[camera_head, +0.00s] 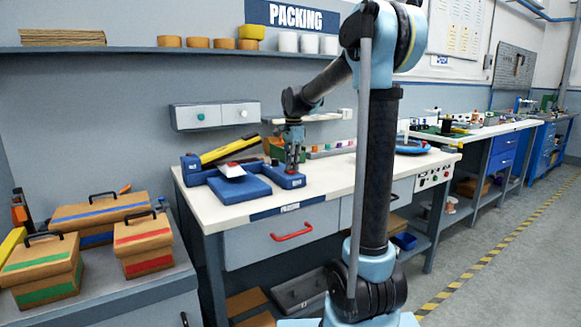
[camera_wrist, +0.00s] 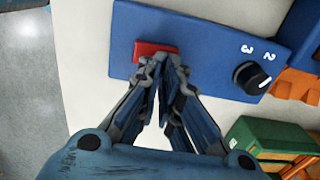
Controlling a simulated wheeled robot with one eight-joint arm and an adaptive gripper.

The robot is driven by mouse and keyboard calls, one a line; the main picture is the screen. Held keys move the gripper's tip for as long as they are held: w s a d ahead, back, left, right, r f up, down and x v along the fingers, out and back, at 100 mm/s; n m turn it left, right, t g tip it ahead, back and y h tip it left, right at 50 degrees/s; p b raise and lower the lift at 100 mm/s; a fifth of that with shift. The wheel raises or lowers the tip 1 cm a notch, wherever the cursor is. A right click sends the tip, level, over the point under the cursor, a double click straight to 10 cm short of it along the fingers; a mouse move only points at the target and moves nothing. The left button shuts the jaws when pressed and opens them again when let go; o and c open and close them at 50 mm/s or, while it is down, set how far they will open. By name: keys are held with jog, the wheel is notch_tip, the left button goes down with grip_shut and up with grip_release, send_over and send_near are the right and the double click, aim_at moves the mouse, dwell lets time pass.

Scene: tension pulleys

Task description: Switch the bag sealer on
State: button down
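The bag sealer (camera_head: 240,188) is a blue device with a yellow-and-black arm, on the left end of the white packing bench. In the wrist view its blue control panel (camera_wrist: 215,35) carries a red switch (camera_wrist: 150,47) and a black dial (camera_wrist: 252,78) marked with numbers. My gripper (camera_wrist: 168,62) is shut and empty, its fingertips together at the lower edge of the red switch and partly covering it. I cannot tell whether they touch it. In the head view my gripper (camera_head: 292,170) points down over the right part of the sealer.
A green box (camera_wrist: 265,135) and orange items (camera_wrist: 300,80) lie beside the panel. A grey unit (camera_head: 212,116) with white fronts is on the wall behind. Brown boxes with handles (camera_head: 145,243) stand on the left bench. The front middle of the packing bench is clear.

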notch_tip(320, 180, up, 12)
jog(key=w+a+r, duration=0.1)
jog(key=w, duration=0.1)
jog(key=s+d+f+n+t, duration=0.1)
jog(key=s+d+f+n, duration=0.35)
jog(key=s, duration=0.65)
jog(key=s+d+f+n, duration=0.2)
jog(key=s+d+f, duration=0.45)
jog(key=s, duration=0.45)
jog(key=s+d+f+n, duration=0.3)
jog(key=s+f+n, duration=0.3)
jog(key=s+f, duration=0.9)
notch_tip(320, 180, down, 4)
jog(key=shift+s+t, duration=0.25)
jog(key=shift+t, duration=0.15)
jog(key=shift+w+d+f, duration=0.1)
jog(key=shift+w+f, duration=0.1)
jog(key=shift+w, duration=0.25)
